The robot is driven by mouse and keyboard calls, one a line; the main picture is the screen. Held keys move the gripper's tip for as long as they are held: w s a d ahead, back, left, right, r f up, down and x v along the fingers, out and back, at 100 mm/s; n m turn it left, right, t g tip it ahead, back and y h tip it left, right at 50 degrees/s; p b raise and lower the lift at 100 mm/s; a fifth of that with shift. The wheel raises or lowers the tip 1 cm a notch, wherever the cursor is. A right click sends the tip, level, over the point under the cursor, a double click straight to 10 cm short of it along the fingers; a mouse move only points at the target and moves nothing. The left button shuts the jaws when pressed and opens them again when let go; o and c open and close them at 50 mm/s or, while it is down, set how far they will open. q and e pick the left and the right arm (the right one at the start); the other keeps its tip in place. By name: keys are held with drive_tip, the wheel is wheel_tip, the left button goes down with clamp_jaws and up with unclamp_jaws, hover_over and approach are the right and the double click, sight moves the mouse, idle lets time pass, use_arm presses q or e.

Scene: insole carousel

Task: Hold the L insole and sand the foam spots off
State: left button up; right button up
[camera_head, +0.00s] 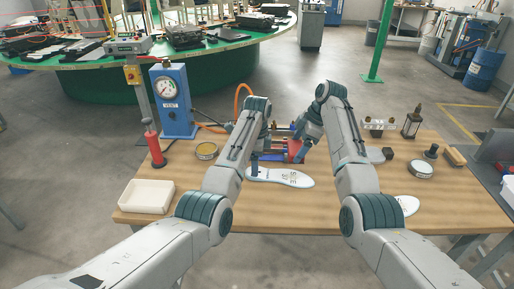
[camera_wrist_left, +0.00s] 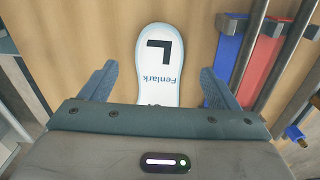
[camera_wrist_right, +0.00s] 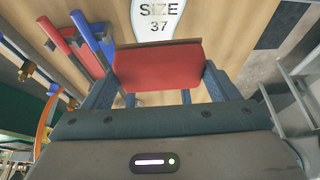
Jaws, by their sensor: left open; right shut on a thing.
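The white L insole (camera_head: 290,178) lies flat on the wooden table. In the left wrist view the insole (camera_wrist_left: 160,80) shows a black L and the word Fenlark. My left gripper (camera_wrist_left: 158,85) is open, its fingers on either side of that end and apart from it. In the head view it is mostly hidden by its arm. The insole's other end (camera_wrist_right: 158,28) reads SIZE 37 in the right wrist view. My right gripper (camera_head: 297,149) is shut on a red block (camera_wrist_right: 158,70) with a brown edge, near the insole. I cannot make out foam spots.
Red and blue bars (camera_wrist_left: 250,55) stand close beside the insole. A second white insole (camera_head: 407,205) is partly behind my right arm. A white tray (camera_head: 147,196), a blue gauge unit (camera_head: 172,105) and round tins (camera_head: 420,169) stand on the table (camera_head: 240,217). The front middle is bare.

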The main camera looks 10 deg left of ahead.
use_arm(q)
drive_tip(key=shift+f, duration=2.1)
drive_tip(key=shift+c, duration=0.2)
drive_tip(key=c, duration=1)
